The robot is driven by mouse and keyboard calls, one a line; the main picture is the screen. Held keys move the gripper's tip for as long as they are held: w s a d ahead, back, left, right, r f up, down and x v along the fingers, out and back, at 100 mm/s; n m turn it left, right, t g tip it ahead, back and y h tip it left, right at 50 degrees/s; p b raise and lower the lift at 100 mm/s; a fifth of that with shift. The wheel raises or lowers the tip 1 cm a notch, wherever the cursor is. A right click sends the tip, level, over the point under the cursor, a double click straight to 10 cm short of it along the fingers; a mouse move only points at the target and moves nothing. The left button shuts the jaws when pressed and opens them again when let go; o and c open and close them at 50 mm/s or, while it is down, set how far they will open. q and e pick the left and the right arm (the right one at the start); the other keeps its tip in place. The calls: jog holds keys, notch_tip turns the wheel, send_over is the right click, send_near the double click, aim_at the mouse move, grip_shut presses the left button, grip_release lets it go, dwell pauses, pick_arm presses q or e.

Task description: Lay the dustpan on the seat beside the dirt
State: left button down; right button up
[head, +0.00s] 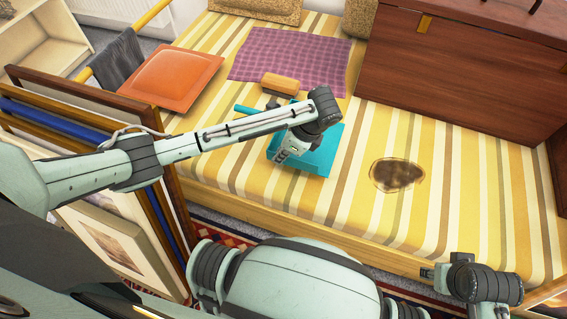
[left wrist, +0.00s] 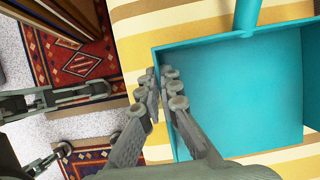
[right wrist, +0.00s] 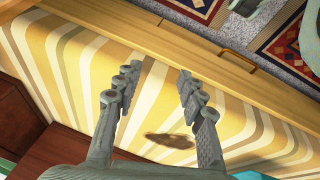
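The teal dustpan (head: 322,160) is over the yellow striped seat (head: 240,180), left of the dirt, with a stretch of bare stripes between them. I cannot tell whether it rests fully on the seat. The dirt (head: 397,175) is a dark brown patch near the seat's front; it also shows in the right wrist view (right wrist: 170,140). My left gripper (head: 281,156) is at the pan's left side. In the left wrist view its fingers (left wrist: 161,82) close on either side of the dustpan's wall (left wrist: 157,57). My right gripper (right wrist: 158,75) is open and empty, beyond the seat's front edge.
A wooden chest (head: 465,75) stands on the seat at the back right. A purple checked cloth (head: 290,55), a tan block-like object (head: 280,84) and an orange cushion (head: 172,75) lie behind the dustpan. Framed prints (head: 115,240) lean at the left front.

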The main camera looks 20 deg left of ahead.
aim_at(284, 162)
pick_arm(q)
jog(key=shift+w+d+f, duration=0.3)
jog(key=shift+f, duration=0.1)
notch_tip(284, 162, down, 4)
jog(key=shift+r+b, duration=0.15)
jog(key=shift+b, duration=0.3)
pick_arm(e)
jog(key=shift+v, duration=1.15)
jog(key=shift+w+d, duration=0.1)
jog(key=shift+d, duration=0.15)
pick_arm(q)
jog(key=c, duration=2.2)
grip_release()
jog(key=o, duration=0.5)
